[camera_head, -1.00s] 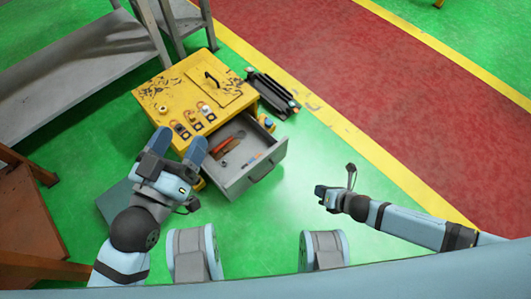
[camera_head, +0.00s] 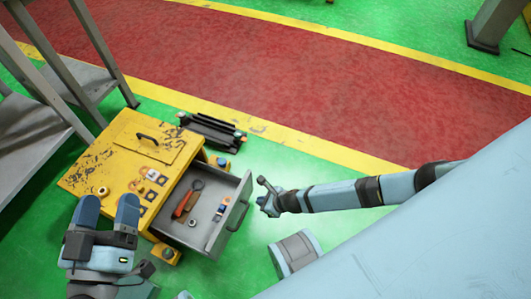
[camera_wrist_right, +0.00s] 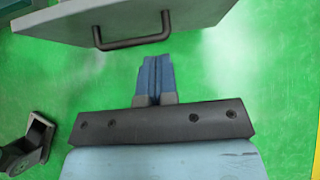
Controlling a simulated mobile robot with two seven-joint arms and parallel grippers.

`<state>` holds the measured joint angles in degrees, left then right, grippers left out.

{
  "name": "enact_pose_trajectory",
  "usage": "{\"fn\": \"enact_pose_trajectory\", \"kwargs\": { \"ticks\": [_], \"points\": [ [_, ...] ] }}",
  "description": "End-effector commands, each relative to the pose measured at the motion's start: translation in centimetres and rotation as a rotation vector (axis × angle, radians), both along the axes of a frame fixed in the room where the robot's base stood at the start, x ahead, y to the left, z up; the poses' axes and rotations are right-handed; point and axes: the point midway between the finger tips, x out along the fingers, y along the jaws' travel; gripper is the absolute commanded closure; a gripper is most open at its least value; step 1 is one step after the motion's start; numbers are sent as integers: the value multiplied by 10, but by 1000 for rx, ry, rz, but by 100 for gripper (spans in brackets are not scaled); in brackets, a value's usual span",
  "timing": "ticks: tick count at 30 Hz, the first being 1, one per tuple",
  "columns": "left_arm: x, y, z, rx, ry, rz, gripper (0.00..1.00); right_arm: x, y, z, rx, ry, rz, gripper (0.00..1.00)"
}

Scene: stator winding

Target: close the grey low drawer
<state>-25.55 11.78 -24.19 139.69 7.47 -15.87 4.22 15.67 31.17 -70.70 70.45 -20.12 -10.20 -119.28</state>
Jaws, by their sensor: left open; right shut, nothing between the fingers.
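The grey low drawer (camera_head: 209,237) is pulled out of the yellow cabinet (camera_head: 122,165), with its inside showing. Its dark handle (camera_head: 237,215) is on the front panel. The drawer front also shows in the right wrist view (camera_wrist_right: 75,22), with the handle (camera_wrist_right: 133,43) across the top. My right gripper (camera_head: 264,203) is shut and empty, just outside the drawer front. In the right wrist view its closed blue fingertips (camera_wrist_right: 155,60) point at the handle, with a small gap of floor between. My left gripper (camera_head: 108,208) is open and empty, over the cabinet's near left side.
Red-handled pliers (camera_head: 186,201) and other small items lie in the drawer. Small parts sit on the cabinet top. A black rack (camera_head: 212,130) lies behind the cabinet. A grey metal shelf (camera_head: 30,130) stands at left.

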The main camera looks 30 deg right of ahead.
Motion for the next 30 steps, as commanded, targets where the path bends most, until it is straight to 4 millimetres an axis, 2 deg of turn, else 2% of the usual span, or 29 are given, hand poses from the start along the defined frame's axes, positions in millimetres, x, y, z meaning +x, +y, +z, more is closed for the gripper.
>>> {"fn": "enact_pose_trajectory", "kwargs": {
  "ticks": [1,6,10,15,30],
  "points": [
    [1,-1,-14,11,20,-7,28,8,6,-14,1,-2,0,100],
    [2,-3,-40,53,95,-33,28,27,21,-39,0,-1,-1,100],
    [1,-4,-48,69,127,-45,28,44,34,-35,1,-3,1,100],
    [1,-4,-56,83,151,-54,28,55,42,-35,0,0,0,100],
    [0,-4,-57,88,161,-57,28,58,47,-33,0,1,-1,100]
  ]
}}
